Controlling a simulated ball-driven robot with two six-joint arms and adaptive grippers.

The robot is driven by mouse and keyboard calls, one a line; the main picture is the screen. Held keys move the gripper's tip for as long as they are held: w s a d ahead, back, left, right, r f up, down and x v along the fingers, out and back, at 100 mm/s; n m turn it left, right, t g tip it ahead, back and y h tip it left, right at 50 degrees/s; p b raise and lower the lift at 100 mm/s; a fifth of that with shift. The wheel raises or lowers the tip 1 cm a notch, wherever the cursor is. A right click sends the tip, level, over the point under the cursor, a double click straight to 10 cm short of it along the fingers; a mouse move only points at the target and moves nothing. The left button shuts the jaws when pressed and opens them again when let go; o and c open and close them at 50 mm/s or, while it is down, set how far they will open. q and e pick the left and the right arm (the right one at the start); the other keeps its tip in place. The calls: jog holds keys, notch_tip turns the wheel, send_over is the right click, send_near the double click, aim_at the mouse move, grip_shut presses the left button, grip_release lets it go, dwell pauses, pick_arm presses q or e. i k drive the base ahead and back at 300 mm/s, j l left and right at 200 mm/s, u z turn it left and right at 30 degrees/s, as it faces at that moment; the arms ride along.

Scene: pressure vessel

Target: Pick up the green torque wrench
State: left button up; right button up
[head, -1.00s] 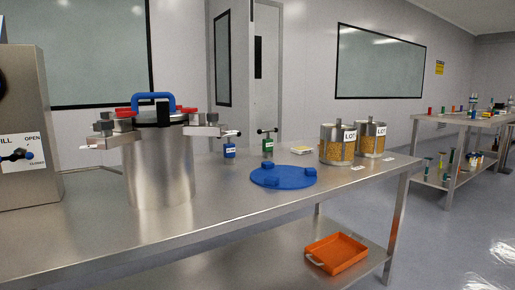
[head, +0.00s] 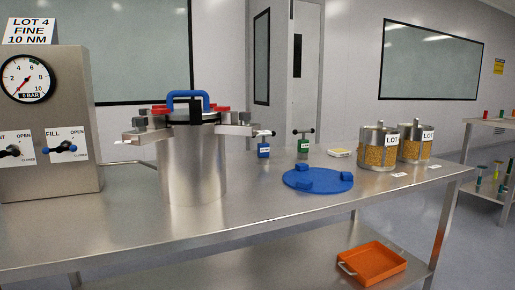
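The green torque wrench (head: 303,145) stands upright on the steel table (head: 250,222), with a dark T-shaped bar at its top and a small white label on its green body. A similar blue torque wrench (head: 264,151) stands to its left, close to the pressure vessel (head: 193,175). Neither of my grippers shows in the head view.
The vessel has a blue lid handle (head: 188,94) and clamp arms reaching out sideways. A blue disc (head: 318,181) lies in front of the green wrench. Two grain-filled canisters (head: 378,150) stand right. A gauge panel (head: 45,120) stands left. An orange tray (head: 372,264) sits on the lower shelf.

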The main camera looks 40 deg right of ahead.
aim_at(304, 144)
jog(key=k+l+u, duration=0.2)
jog(key=l, duration=0.2)
jog(key=l+u, duration=0.15)
jog(key=l, duration=0.3)
jog(key=k+l+u, duration=0.2)
jog(key=l, duration=0.2)
jog(key=k+l+u, duration=0.15)
jog(key=l, duration=0.2)
jog(key=k+l+u, duration=0.2)
jog(key=l, duration=0.15)
